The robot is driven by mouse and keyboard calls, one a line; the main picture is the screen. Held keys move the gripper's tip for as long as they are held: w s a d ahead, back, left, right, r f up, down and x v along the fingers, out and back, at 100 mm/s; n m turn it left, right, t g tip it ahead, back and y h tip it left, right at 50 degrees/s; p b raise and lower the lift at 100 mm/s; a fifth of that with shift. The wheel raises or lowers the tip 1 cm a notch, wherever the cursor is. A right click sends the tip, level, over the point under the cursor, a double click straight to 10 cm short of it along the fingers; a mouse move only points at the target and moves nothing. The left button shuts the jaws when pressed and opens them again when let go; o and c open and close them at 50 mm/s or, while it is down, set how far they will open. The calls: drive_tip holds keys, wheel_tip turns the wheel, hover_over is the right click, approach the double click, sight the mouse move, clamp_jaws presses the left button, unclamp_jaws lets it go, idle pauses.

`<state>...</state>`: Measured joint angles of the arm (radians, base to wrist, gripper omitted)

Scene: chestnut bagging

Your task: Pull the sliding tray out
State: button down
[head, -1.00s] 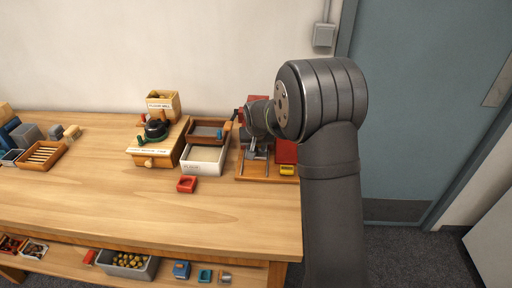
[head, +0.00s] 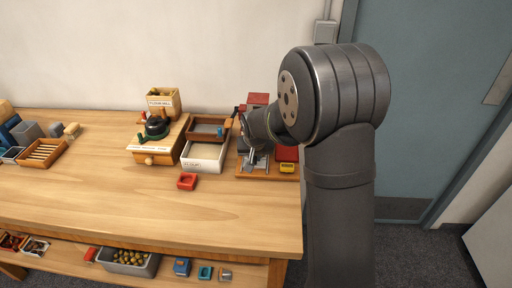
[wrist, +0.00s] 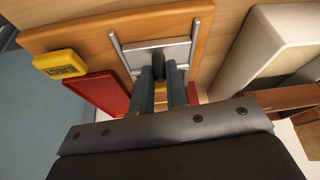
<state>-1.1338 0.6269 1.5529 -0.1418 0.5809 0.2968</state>
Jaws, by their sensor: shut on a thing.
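The sliding tray is a flat silver-grey plate (wrist: 168,52) between two metal side rails on a wooden base. It shows in the wrist view at top centre. In the head view its grey metal (head: 254,161) is partly hidden below my arm. My gripper (wrist: 161,76) is at the tray's near end, its two dark fingers shut around a small dark handle (wrist: 185,64). The grip itself is partly hidden by the fingers. In the head view my gripper (head: 250,150) is mostly hidden behind my wrist.
The bench front is clear.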

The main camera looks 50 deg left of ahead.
drive_tip(key=s+d, duration=0.3)
drive_tip(key=shift+f, duration=0.1)
drive_tip(key=c, duration=1.4)
unclamp_jaws()
drive_tip(key=shift+s+d+r, duration=0.1)
drive_tip(key=shift+d+r, duration=0.05)
drive_tip(key=shift+r, duration=0.45)
drive_tip(key=v, duration=1.6)
drive_tip(key=shift+s+d+r, duration=0.1)
drive_tip(key=shift+r, duration=0.05)
